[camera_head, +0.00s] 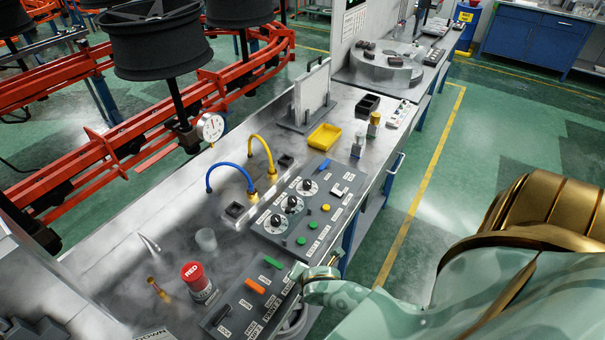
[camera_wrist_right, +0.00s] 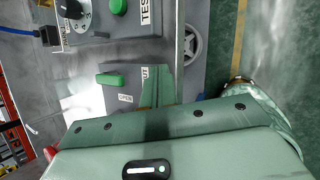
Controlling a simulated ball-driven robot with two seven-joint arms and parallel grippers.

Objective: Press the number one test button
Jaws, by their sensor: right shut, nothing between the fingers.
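The dark control panel (camera_head: 268,222) on the grey bench carries three dials, a yellow button (camera_head: 325,207) and green round buttons, including a nearer one (camera_head: 301,241) and a farther one (camera_head: 313,224). In the right wrist view a green round button (camera_wrist_right: 118,6) sits beside a label starting "TEST". Its number is not readable. My right gripper (camera_head: 303,271) is shut and empty, at the right edge of the nearer panel. In the wrist view its fingers (camera_wrist_right: 158,84) are beside a green lever (camera_wrist_right: 110,79), over a partly hidden label. My left gripper is not in view.
The nearer panel (camera_head: 232,305) has an orange lever (camera_head: 255,286) and a green lever. A red-labelled can (camera_head: 198,280) and a clear cup (camera_head: 206,239) stand to its left. Blue and yellow hoses arch behind. A yellow tray (camera_head: 324,137) lies farther back.

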